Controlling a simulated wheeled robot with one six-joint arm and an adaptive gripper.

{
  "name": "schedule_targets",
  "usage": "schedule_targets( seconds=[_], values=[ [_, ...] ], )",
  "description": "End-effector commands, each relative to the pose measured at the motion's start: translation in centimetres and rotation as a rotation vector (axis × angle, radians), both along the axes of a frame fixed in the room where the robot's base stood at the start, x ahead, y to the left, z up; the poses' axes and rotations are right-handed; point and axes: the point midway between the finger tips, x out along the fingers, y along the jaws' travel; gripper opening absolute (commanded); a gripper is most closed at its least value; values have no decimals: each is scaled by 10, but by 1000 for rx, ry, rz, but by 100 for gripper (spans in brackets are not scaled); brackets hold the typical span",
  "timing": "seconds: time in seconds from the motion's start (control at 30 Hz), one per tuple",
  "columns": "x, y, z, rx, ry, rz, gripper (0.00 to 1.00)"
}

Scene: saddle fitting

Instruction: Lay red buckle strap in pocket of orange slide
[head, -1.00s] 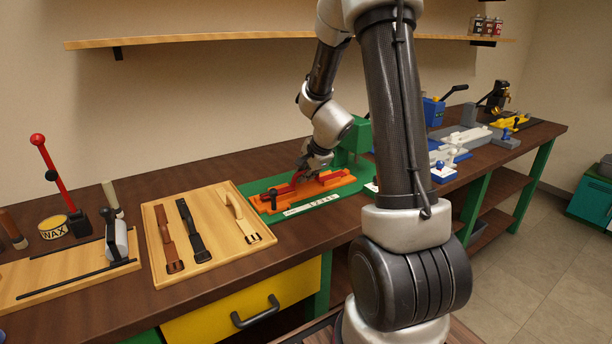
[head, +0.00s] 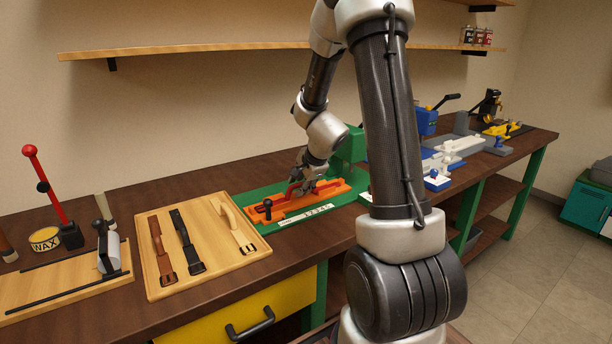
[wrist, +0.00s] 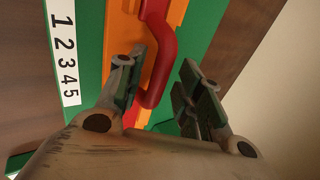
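The red buckle strap (wrist: 164,62) lies along the orange slide (wrist: 122,45) in the wrist view, with a raised, handle-like bend. In the head view the red strap (head: 292,190) shows as a small piece on the orange slide (head: 325,190). Whether it sits fully down in the pocket is hidden. My gripper (wrist: 160,85) is open, with one finger on each side of the red bend and a clear gap at the right finger. In the head view my gripper (head: 305,180) is just above the slide.
The slide sits on a green base (head: 352,197) with a numbered label (head: 305,214). A wooden tray (head: 158,289) at left holds brown, black and tan straps. A black knob (head: 267,205) stands at the slide's near end. Blue and grey fixtures (head: 440,160) stand at right.

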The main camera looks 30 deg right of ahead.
Motion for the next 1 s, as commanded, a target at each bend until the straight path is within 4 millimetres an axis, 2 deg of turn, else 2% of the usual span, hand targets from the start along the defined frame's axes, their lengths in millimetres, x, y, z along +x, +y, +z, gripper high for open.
schedule_targets(
  seconds=[0.33,0.57,0.67,0.77,0.87,0.9,1.0],
  values=[
    [-42,-1,65,-3,-6,1,36],
    [-60,-1,91,-2,-3,1,36],
    [-69,6,102,-24,0,55,36],
    [-93,27,124,-98,6,227,36],
    [-136,54,150,-228,24,503,36],
    [-157,63,159,-290,35,622,36],
    [-209,76,174,-441,67,898,36]
  ],
)
